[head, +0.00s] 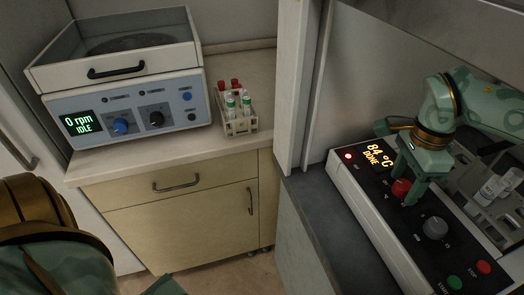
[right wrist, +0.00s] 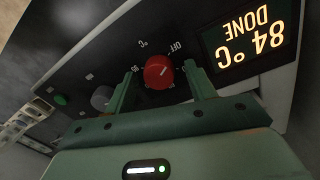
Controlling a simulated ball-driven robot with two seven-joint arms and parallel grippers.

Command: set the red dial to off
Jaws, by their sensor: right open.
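The red dial (head: 401,189) is on the dark sloped front panel of the white unit at the right. In the right wrist view the red dial (right wrist: 158,71) sits between the two green fingers of my right gripper (right wrist: 161,77). The fingers stand apart, one on each side of it; I cannot tell whether either touches it. An OFF label (right wrist: 175,48) is printed beside the dial; its exact pointer setting is hard to read. In the head view my right gripper (head: 420,172) comes down over the dial from above. My left arm shows at lower left, its fingers out of view.
The unit's display (head: 379,155) reads 84 °C DONE. A grey knob (head: 435,228), a green button (head: 454,282) and a red button (head: 483,267) lie nearer on the panel. A vial rack (head: 238,122) and a centrifuge (head: 125,100) stand on the left counter.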

